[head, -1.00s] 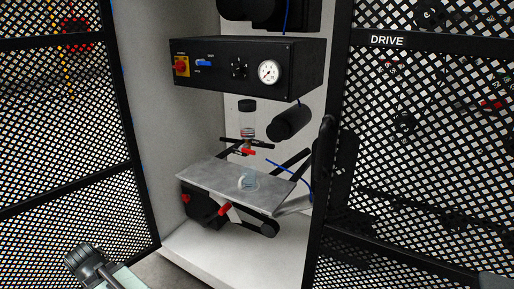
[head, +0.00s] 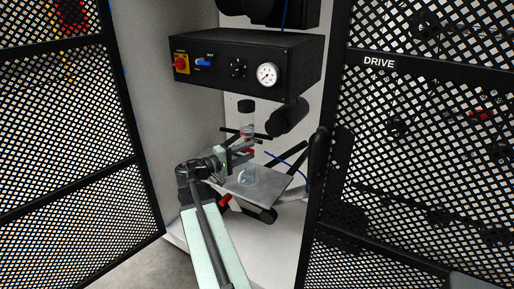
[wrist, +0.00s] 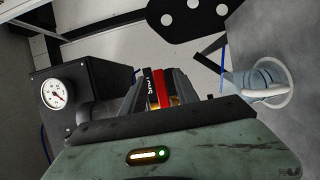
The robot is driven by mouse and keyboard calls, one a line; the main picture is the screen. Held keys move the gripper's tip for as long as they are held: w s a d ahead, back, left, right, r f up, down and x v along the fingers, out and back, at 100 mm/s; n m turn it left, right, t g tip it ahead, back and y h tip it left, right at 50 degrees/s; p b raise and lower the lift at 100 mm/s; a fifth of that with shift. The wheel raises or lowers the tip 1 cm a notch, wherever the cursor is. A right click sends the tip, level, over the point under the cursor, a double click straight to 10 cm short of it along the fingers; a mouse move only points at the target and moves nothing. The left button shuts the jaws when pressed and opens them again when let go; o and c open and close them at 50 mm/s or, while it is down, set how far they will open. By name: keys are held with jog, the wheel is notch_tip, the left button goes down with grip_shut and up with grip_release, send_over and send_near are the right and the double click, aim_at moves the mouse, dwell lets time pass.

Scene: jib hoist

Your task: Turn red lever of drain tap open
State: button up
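The red lever (wrist: 160,88) of the drain tap shows in the wrist view between my two fingers, beside a black tag with white lettering. In the head view a small part of the red lever (head: 249,151) shows just past my gripper (head: 236,158), below the clear sight glass (head: 246,120). My gripper (wrist: 160,92) is around the lever, with a finger on each side. The fingers look parted, with the black tag showing between the red lever and one finger; contact is hard to tell. Much of the tap is hidden behind my gripper in the head view.
A grey shelf plate (head: 262,188) with a clear cup (head: 248,174) lies under the tap. A black control box (head: 245,62) with a gauge (head: 267,74) is above. A black cylinder (head: 287,119) stands close right. Mesh doors (head: 80,130) flank the opening.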

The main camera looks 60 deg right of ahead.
aim_at(251, 150)
jog(key=x, duration=0.4)
jog(key=shift+d, duration=0.1)
grip_shut()
jog(key=shift+d, duration=0.15)
